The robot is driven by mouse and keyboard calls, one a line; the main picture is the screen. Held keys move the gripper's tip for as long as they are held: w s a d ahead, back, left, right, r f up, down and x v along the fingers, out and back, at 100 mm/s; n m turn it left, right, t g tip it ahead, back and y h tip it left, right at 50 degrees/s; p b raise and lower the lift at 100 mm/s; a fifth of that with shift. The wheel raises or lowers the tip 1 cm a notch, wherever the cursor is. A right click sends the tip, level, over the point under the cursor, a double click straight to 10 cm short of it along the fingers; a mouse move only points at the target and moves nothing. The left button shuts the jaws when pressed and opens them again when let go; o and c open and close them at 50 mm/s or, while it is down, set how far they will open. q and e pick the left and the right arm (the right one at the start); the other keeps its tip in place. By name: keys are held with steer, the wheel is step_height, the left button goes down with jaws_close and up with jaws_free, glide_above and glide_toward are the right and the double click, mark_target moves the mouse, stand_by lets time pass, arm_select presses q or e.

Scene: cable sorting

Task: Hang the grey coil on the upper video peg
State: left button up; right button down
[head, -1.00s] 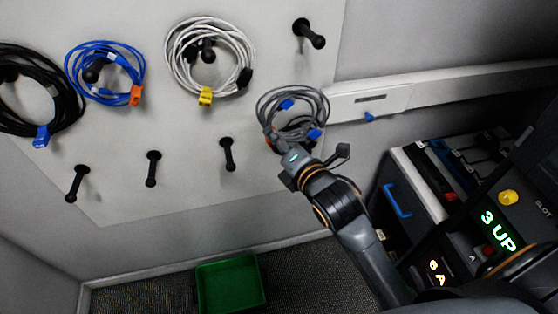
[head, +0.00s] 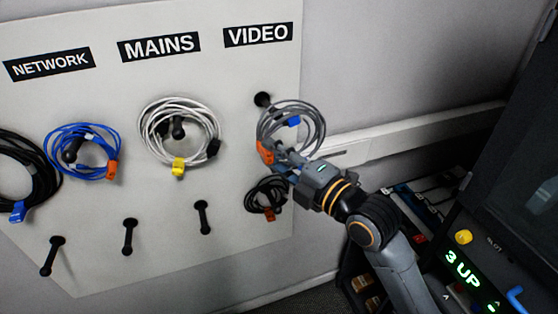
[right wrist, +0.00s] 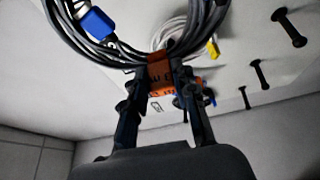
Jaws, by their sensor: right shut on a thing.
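The grey coil (head: 318,120), with a blue connector (head: 293,121) and an orange tag (head: 265,152), is held off the board by my right gripper (head: 282,155). In the right wrist view, the fingers (right wrist: 163,100) are closed about the orange tag (right wrist: 160,72), with the grey loops (right wrist: 75,38) above. The upper video peg (head: 262,99) is under the VIDEO label (head: 258,34), at the coil's upper-left edge in the head view. My left gripper is not in view.
A small dark coil (head: 252,194) with an orange tag hangs just below my right gripper, at the lower video position. White (head: 213,112), blue (head: 52,141) and black (head: 45,175) coils hang to the left. Several lower pegs (head: 203,217) are bare. A wall rail (head: 420,130) runs right.

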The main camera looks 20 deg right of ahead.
steer(key=w+f+b, duration=0.2)
steer(key=w, duration=0.6)
steer(key=w+f+b, duration=0.2)
steer(key=w+b, duration=0.1)
steer(key=w, duration=0.6)
steer(key=shift+a+f+b, duration=0.25)
steer(key=shift+f+b, duration=0.05)
steer(key=shift+b, duration=0.05)
stand_by(0.9)
steer(key=shift+f, duration=0.2)
steer(key=c, duration=1)
jaws_free()
steer(key=shift+r, duration=0.1)
steer(key=shift+s, duration=0.15)
